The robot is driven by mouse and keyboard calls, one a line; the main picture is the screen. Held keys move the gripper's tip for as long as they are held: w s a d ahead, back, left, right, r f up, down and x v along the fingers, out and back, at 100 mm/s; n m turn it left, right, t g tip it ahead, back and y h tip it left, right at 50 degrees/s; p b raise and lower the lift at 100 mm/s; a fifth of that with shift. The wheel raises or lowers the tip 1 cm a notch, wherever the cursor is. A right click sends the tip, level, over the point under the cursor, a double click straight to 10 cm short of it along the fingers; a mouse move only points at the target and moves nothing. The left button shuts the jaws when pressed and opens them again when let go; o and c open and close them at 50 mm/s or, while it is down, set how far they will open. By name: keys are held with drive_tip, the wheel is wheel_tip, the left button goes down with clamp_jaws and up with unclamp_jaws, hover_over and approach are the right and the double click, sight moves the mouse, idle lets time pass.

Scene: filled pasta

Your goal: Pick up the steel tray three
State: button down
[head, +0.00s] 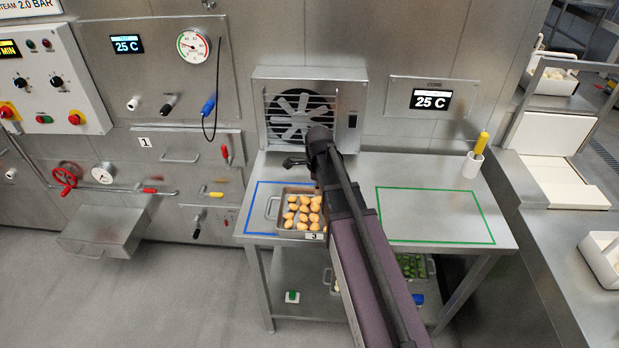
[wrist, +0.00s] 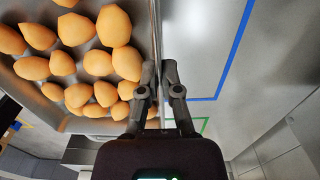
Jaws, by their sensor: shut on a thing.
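Steel tray three (head: 283,233) is a shallow metal tray holding several orange-yellow filled pasta pieces, with a "3" label on its front. It shows at the blue outline (head: 251,207) on the left of the steel table; I cannot tell whether it touches the tabletop. My gripper is shut on the tray's side wall, one finger inside and one outside, as the wrist view shows (wrist: 159,72). In the head view my arm hides the fingertips and the tray's right side. The tray wall (wrist: 152,45) and pasta fill the left of the wrist view.
A green outline (head: 436,215) marks empty tabletop (head: 425,205) on the right. A fan unit (head: 307,112) stands behind the table. A white cup with a yellow-handled tool (head: 472,164) is at the back right. A tray of green pieces (head: 412,266) sits on the lower shelf.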

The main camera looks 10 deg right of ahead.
drive_tip(key=s, duration=0.2)
drive_tip(key=s+d, duration=0.1)
drive_tip(key=s, duration=0.2)
drive_tip(key=s+d, duration=0.1)
drive_tip(key=s, duration=0.1)
drive_tip(key=shift+s+r+p, duration=0.3)
drive_tip(key=shift+s+r, duration=0.05)
drive_tip(key=shift+r, duration=0.05)
idle(0.3)
